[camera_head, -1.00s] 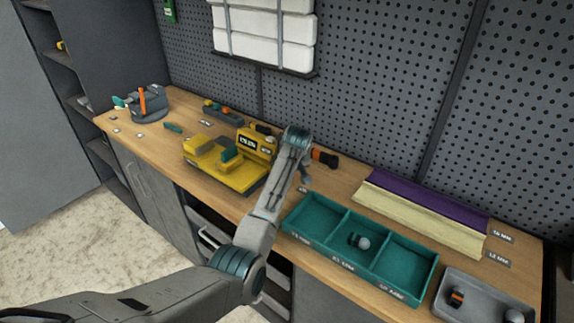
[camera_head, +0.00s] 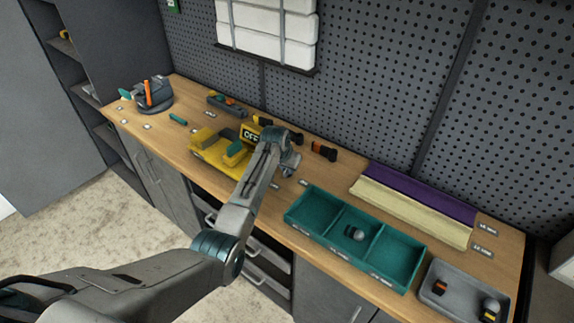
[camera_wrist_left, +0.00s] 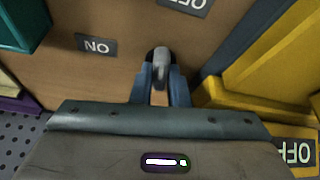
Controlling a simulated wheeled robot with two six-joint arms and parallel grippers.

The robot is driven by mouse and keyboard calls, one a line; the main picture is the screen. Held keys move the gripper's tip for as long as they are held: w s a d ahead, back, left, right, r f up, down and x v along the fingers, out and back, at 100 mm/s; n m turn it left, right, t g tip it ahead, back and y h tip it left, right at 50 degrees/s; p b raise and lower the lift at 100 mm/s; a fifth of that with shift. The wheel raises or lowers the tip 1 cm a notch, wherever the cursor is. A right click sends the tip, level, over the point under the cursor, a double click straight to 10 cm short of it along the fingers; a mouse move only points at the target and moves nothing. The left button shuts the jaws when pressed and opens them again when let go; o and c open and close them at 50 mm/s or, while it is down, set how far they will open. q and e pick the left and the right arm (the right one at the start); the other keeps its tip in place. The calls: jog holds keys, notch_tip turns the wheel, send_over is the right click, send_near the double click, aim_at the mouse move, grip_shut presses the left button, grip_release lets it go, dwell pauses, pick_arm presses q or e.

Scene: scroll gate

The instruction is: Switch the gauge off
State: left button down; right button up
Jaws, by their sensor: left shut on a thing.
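The yellow gauge (camera_head: 217,152) sits on the bench, and its dark display (camera_head: 251,134) reads OFF. The gauge's yellow body (camera_wrist_left: 267,102) is at the right in the left wrist view, with the OFF display (camera_wrist_left: 298,152) upside down. My left gripper (camera_head: 287,166) is beside the gauge; in the wrist view its fingers (camera_wrist_left: 161,78) are shut on a grey switch lever (camera_wrist_left: 160,56). An ON plate (camera_wrist_left: 97,45) and an OFF plate (camera_wrist_left: 185,4) lie near the lever. In the head view my gripper hides the lever. My right gripper is out of view.
A teal three-part tray (camera_head: 310,237) stands to the right, with purple and cream strips (camera_head: 410,212) behind it. A grey tray (camera_head: 463,309) is at front right. A pegboard (camera_head: 375,80) backs the bench.

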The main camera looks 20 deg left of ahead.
pick_arm(q)
jog(key=shift+m, duration=0.4)
jog(key=c, duration=1.4)
grip_release()
jog(key=b+v, duration=0.2)
jog(key=v, duration=0.8)
jog(key=shift+a+r+b, duration=0.3)
jog(key=shift+r+b, duration=0.05)
jog(key=shift+s, duration=0.15)
